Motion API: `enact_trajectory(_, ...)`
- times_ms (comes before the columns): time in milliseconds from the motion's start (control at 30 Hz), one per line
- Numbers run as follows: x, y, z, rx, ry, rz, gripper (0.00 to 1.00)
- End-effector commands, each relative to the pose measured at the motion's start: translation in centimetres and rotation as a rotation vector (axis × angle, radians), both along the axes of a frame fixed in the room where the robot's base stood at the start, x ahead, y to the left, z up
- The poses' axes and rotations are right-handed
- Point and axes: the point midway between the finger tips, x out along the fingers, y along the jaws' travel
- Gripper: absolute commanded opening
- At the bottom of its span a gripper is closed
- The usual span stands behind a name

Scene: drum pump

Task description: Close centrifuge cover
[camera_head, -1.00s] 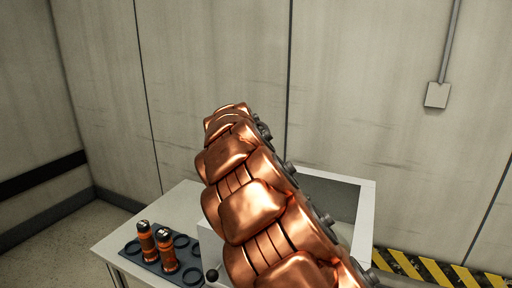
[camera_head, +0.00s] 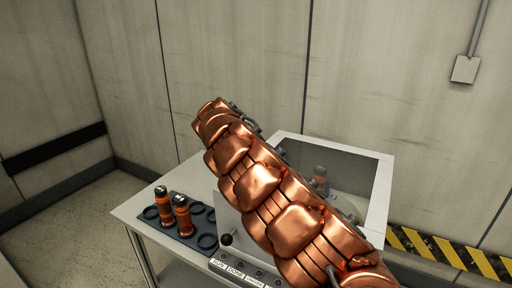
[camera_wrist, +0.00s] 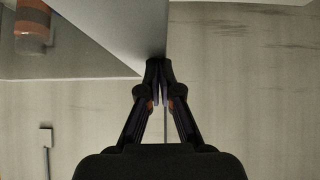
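The centrifuge (camera_head: 384,190) is a white box on the table, partly hidden behind my copper arm in the head view. Its top shows a pale frame around a grey pane or opening, with an orange-and-grey bottle (camera_head: 320,178) visible inside it. I cannot tell the cover's angle there. In the wrist view my gripper (camera_wrist: 158,66) has its fingertips together, at or very near the lower corner of a grey panel (camera_wrist: 115,25), which may be the cover. Contact is unclear. An orange bottle (camera_wrist: 31,28) shows left of the panel. My fingers are hidden in the head view.
Two orange bottles with black caps (camera_head: 182,215) stand on a dark rack (camera_head: 196,237) with several rings, left of the centrifuge. Walls stand behind; open floor lies left.

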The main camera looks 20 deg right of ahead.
Motion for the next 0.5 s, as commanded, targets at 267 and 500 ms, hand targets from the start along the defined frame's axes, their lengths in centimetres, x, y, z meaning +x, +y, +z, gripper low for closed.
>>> enact_trajectory(267,-0.22,0.37,-1.96,0.013,0.027,-0.003,0.00)
enact_trajectory(500,-0.31,0.36,-2.28,0.013,0.034,-0.004,0.00)
